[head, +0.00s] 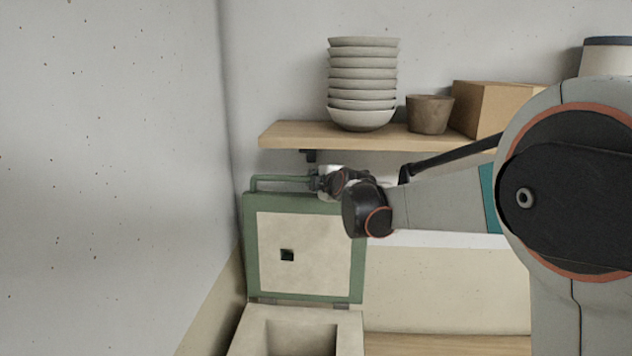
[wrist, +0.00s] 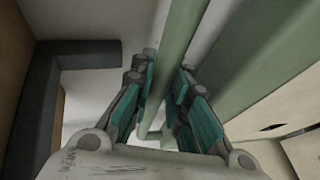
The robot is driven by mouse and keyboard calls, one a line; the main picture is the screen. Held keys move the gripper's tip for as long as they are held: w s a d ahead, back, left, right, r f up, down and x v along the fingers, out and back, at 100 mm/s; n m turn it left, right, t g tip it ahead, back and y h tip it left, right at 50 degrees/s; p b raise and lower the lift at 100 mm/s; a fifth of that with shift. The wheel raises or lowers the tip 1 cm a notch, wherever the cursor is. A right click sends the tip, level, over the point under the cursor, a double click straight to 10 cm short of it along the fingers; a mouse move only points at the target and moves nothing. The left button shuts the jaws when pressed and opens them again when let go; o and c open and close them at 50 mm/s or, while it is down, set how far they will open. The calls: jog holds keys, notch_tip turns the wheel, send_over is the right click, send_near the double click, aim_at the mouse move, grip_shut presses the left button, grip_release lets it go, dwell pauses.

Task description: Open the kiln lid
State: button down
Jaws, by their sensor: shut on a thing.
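The kiln lid (head: 305,255) stands upright in the head view, a green frame around a pale inner panel with a small dark square hole. It is hinged at the back of the kiln body (head: 350,333), whose open chamber shows below. The green bar handle (head: 275,180) runs along the lid's top edge. My gripper (head: 322,181) is at the right part of this handle. In the wrist view, the fingers of my gripper (wrist: 160,100) are shut around the green handle bar (wrist: 178,50). My wrist hides the lid's upper right corner.
A wooden shelf (head: 290,136) is just above the lid and my gripper. It bears a stack of bowls (head: 363,85), a brown pot (head: 429,114) and a cardboard box (head: 488,108). A plain wall (head: 110,180) stands at the left.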

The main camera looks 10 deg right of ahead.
jog(key=c, duration=1.5)
grip_release()
jog(key=shift+c, duration=0.2)
jog(key=shift+s, duration=0.15)
jog(key=v, duration=1.2)
jog(key=shift+f, duration=0.1)
jog(key=s+d+f+m+g+h+b, duration=0.1)
jog(key=s+f+m+b, duration=0.4)
jog(key=s+f, duration=0.5)
jog(key=s+d+f+m+g+h+b, duration=0.1)
jog(key=s+d+f+m+g+b, duration=0.2)
jog(key=s+f+m, duration=0.4)
jog(key=s+d+f+m+g+h+b, duration=0.1)
jog(key=s+d+f+m+g+b, duration=0.2)
jog(key=s+f+m+b, duration=0.4)
jog(key=s+d+f, duration=0.1)
jog(key=s+f, duration=0.5)
jog(key=s, duration=0.6)
jog(key=shift+s+d+f, duration=0.2)
jog(key=shift+d+f, duration=0.05)
jog(key=shift+f, duration=0.1)
